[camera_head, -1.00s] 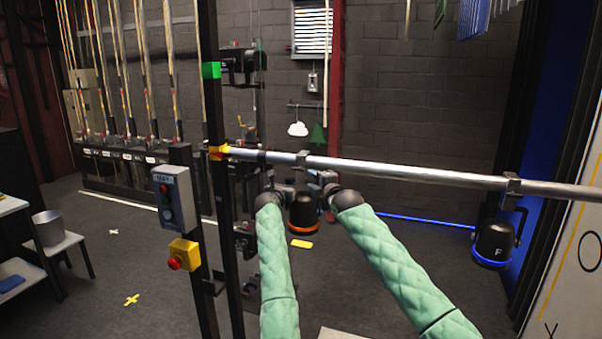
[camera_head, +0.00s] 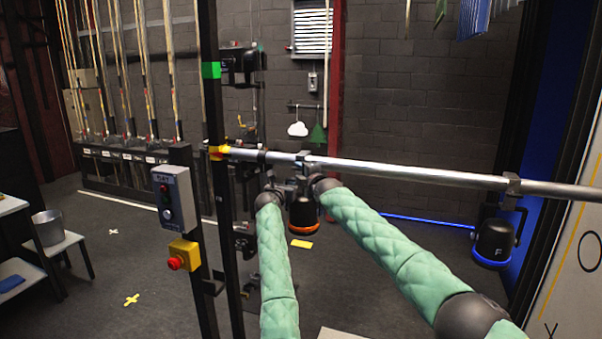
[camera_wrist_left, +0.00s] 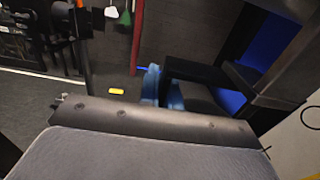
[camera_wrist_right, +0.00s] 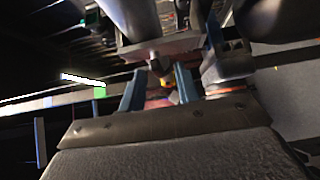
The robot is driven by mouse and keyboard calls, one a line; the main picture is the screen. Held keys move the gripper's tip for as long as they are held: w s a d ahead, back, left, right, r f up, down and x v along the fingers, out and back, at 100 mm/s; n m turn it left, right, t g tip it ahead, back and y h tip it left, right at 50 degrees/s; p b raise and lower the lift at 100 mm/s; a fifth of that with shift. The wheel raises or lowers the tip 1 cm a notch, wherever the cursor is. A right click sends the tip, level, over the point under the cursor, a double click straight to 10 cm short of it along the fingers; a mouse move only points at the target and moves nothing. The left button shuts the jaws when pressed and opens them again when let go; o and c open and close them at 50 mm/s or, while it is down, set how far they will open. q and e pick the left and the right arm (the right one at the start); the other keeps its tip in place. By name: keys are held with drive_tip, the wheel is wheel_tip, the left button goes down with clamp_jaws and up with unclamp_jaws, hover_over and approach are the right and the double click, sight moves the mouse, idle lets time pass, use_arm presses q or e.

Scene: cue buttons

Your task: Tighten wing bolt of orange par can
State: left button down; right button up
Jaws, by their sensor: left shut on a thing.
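The black par can with an orange ring (camera_head: 303,216) hangs under the metal pipe (camera_head: 400,172), partly hidden by my arms. My left gripper (camera_head: 284,187) is at its upper left side. In the left wrist view its blue fingers (camera_wrist_left: 161,88) are close together against the dark can (camera_wrist_left: 197,96); the exact part held is hidden. My right gripper (camera_wrist_right: 158,88) is just below the clamp (camera_wrist_right: 172,45) on the pipe. Its blue fingers are spread on either side of a small bolt (camera_wrist_right: 157,66), likely the wing bolt, with gaps showing.
A blue-ringed par can (camera_head: 493,240) hangs farther right on the pipe. A black post with a grey control box (camera_head: 175,200) and a yellow box with a red button (camera_head: 183,255) stands left of my arms. Open floor lies beyond.

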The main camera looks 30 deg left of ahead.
drive_tip(key=shift+w+r, duration=0.1)
drive_tip(key=shift+w, duration=0.15)
drive_tip(key=shift+c, duration=0.4)
clamp_jaws()
drive_tip(key=shift+a, duration=0.1)
drive_tip(key=shift+m+t+y, duration=0.4)
drive_tip(key=shift+m, duration=0.1)
drive_tip(key=shift+f, duration=0.2)
drive_tip(key=shift+o, duration=0.4)
unclamp_jaws()
